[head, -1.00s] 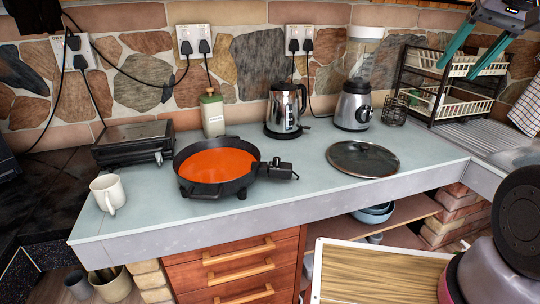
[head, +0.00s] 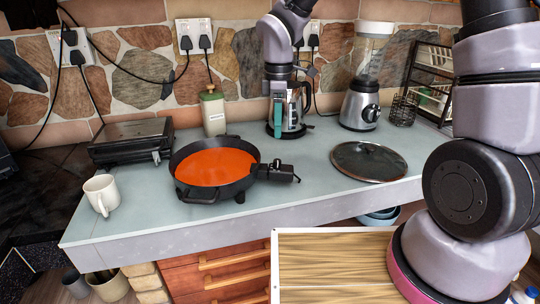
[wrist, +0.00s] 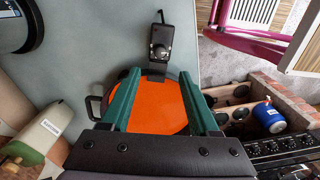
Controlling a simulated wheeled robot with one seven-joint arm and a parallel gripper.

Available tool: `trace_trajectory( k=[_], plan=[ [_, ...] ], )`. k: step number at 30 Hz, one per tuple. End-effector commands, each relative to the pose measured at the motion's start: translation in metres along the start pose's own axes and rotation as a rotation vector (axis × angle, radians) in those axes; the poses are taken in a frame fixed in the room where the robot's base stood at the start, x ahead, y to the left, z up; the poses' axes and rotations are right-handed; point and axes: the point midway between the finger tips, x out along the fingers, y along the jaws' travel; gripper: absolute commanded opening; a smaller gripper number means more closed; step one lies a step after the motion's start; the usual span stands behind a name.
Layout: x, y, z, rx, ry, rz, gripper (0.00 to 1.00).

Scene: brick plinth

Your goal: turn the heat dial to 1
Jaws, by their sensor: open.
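The black electric pan (head: 240,190) with orange contents stands on the counter. Its black control box (head: 275,172) juts from the right side. In the wrist view the box (wrist: 151,38) carries a round dial (wrist: 160,52), seen beyond the fingertips; its setting is too small to read. My gripper (head: 290,134) points down in front of the kettle, behind and above the box. In the wrist view my gripper (wrist: 160,73) has its teal fingers wide apart, empty, over the pan (wrist: 158,107). The fingers are apart from the dial.
The kettle (head: 296,100) is partly hidden behind my gripper. A glass lid (head: 368,161) lies right of the box. A bottle (head: 213,111), a grill (head: 130,141), a blender (head: 360,104) and a white mug (head: 101,194) stand around. Counter is clear in front of the lid.

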Motion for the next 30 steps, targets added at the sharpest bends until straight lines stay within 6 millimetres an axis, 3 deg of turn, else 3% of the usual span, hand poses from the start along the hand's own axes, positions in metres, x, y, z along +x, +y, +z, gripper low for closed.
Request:
trace_trajectory(
  k=[16, 22, 30],
  plan=[
    [0.09, -0.001, 0.001, 0.001, -0.002, -0.004, 0.61],
    [0.103, -0.001, 0.001, 0.001, -0.001, -0.001, 0.61],
    [0.104, 0.0, 0.001, 0.003, 0.0, 0.0, 0.61]
  ],
)
